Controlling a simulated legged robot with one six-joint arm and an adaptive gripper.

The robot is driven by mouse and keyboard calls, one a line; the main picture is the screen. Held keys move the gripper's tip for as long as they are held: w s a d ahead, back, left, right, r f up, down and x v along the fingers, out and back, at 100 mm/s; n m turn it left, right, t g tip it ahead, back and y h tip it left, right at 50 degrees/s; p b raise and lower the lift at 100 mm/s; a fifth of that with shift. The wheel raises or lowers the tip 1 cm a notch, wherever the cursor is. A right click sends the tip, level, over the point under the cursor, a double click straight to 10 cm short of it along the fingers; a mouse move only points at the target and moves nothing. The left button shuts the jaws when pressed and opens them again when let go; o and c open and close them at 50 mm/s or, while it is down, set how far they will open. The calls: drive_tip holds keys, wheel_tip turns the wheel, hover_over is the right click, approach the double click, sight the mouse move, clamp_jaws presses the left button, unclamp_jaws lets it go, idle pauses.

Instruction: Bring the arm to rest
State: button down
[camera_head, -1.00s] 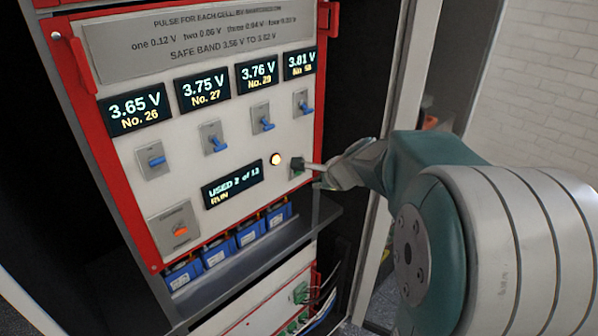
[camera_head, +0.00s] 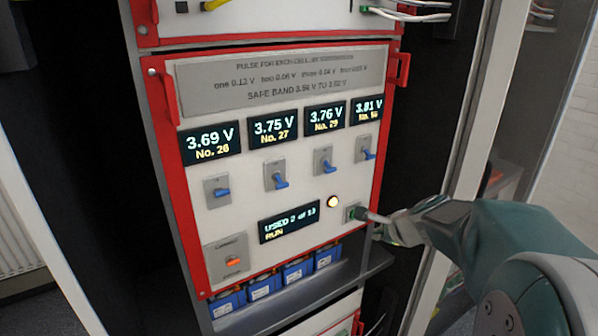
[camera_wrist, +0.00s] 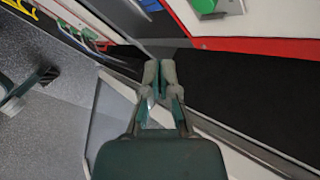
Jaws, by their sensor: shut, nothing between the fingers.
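My gripper (camera_head: 385,219) is at the right of the head view, its tips beside the green push button (camera_head: 352,212) on the cycler panel (camera_head: 300,225). In the wrist view my gripper (camera_wrist: 163,68) has its fingers together and empty, pointing past the panel's red edge. A green block (camera_wrist: 206,5), likely that button, shows at the top there, apart from the fingertips. My arm comes in from the right. Displays read 3.69 V (camera_head: 211,142), 3.75 V (camera_head: 274,131), 3.76 V (camera_head: 325,118) and 3.81 V (camera_head: 368,107). The lower display (camera_head: 289,221) reads USED 2 of 13, RUN.
Several blue-handled switches (camera_head: 276,177) stick out under the displays. A shelf (camera_head: 300,300) with blue cells (camera_head: 262,286) juts out below. A cabinet post (camera_head: 478,120) stands right of the panel.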

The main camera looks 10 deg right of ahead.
drive_tip(key=s+a+r+n+g, duration=0.3)
drive_tip(key=s+a+n, duration=1.2)
drive_tip(key=s+n, duration=0.1)
drive_tip(key=s+n+h, duration=0.1)
drive_tip(key=s+n, duration=0.5)
drive_tip(key=s, duration=0.1)
drive_tip(key=shift+s+f, duration=0.2)
drive_tip(key=shift+f, duration=0.05)
idle(3.4)
